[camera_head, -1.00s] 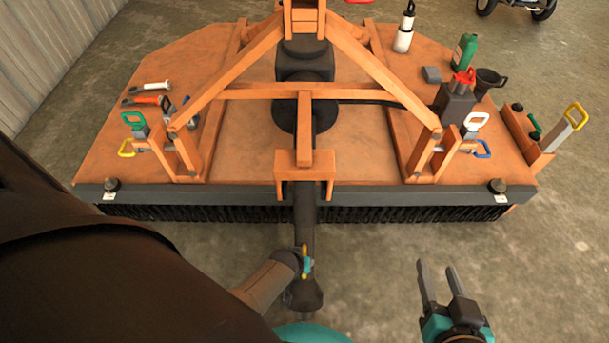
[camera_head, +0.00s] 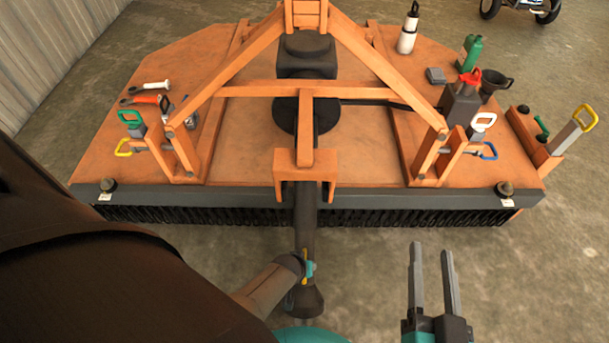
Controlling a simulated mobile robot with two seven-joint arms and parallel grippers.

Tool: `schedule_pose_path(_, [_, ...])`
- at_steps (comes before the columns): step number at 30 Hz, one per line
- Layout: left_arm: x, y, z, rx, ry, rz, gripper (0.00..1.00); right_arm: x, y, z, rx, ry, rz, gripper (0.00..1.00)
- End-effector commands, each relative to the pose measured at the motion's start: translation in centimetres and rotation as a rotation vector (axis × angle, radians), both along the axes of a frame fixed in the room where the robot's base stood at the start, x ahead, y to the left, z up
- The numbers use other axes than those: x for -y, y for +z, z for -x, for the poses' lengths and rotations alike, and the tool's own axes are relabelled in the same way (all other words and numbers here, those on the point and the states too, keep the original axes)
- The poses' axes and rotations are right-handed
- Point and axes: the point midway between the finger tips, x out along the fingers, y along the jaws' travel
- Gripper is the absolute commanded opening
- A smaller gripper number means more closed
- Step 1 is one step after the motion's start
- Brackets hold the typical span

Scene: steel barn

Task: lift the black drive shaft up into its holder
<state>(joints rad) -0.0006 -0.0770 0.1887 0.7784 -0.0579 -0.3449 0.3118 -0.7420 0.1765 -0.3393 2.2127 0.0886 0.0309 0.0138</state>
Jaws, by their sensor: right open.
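The black drive shaft (camera_head: 305,225) runs from the dark gearbox on the orange machine, through the opening below an orange bracket (camera_head: 305,160), and out past the front edge. Its flared free end (camera_head: 305,300) is at the bottom centre, with a small blue and yellow part (camera_head: 307,266) just above it. The bracket stands over the shaft; which part is the holder is not clear. My right gripper (camera_head: 431,252) is open and empty, to the right of the shaft's end and apart from it. My left gripper's fingers do not show; dark brown and grey shapes cover the lower left.
Sloping orange frame bars rise over the deck. Tools, pins, bottles and a grey jug (camera_head: 461,102) stand on it. Concrete floor is clear at lower right.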

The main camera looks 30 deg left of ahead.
Motion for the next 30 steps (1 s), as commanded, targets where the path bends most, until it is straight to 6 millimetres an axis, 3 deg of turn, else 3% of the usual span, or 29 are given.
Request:
schedule_pose_path(8, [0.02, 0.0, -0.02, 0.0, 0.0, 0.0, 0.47, -0.02, 0.05, 0.04, 0.004, 0.0, -0.004, 0.5])
schedule_pose_path(21, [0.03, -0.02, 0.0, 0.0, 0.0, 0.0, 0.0, -0.02, 0.04, 0.04, 0.003, 0.0, -0.002, 0.5])
schedule_pose_path(30, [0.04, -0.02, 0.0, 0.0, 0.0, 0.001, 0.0, -0.02, 0.05, 0.04, 0.004, 0.0, -0.003, 0.5])
